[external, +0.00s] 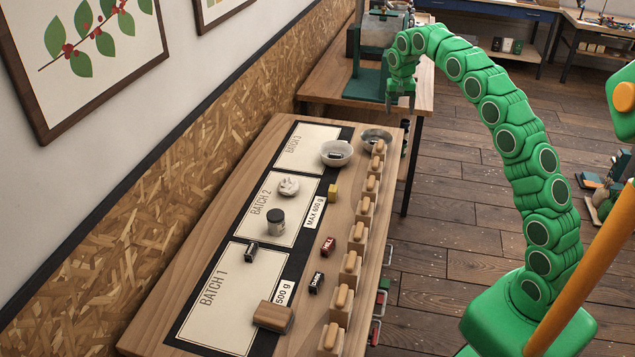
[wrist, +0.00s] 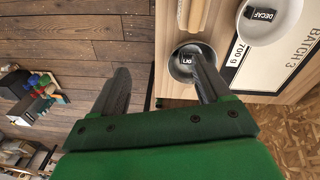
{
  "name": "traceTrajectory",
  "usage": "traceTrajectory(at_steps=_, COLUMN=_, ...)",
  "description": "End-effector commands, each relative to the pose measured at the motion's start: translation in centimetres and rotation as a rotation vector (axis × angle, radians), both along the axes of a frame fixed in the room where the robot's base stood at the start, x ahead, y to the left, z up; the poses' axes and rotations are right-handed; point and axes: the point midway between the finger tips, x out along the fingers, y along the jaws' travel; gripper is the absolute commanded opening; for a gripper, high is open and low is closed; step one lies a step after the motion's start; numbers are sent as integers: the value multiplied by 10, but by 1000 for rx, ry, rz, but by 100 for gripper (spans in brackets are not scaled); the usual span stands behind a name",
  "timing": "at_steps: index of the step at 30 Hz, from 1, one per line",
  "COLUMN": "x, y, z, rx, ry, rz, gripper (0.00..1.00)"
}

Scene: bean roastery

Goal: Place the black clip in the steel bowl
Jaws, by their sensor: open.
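A small black item (external: 251,252) with a pale face, which may be the black clip, lies at the upper edge of the Batch 1 panel; its exact shape is too small to tell. The steel bowl (external: 365,137) stands at the far right corner of the table. In the wrist view the steel bowl (wrist: 177,73) lies behind my right finger and holds a small black piece with white lettering, partly hidden. My gripper (external: 400,103) is open and empty, raised beyond the table's far end; its spread fingers also show in the wrist view (wrist: 158,72).
A white bowl (external: 336,162) with a black "DECAF" piece (wrist: 262,14) stands beside the steel bowl. A jar (external: 276,222), a yellow cube (external: 332,191), a red block (external: 328,246), a black "DARK" block (external: 316,283) and a wooden block (external: 272,317) stand nearby. Wooden pieces line the right edge.

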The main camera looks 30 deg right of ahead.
Motion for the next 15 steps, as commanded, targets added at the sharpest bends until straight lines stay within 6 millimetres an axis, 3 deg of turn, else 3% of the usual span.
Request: traceTrajectory(at_steps=15, x=-112, y=7, z=38, rx=14, ry=48, rz=125, gripper=77)
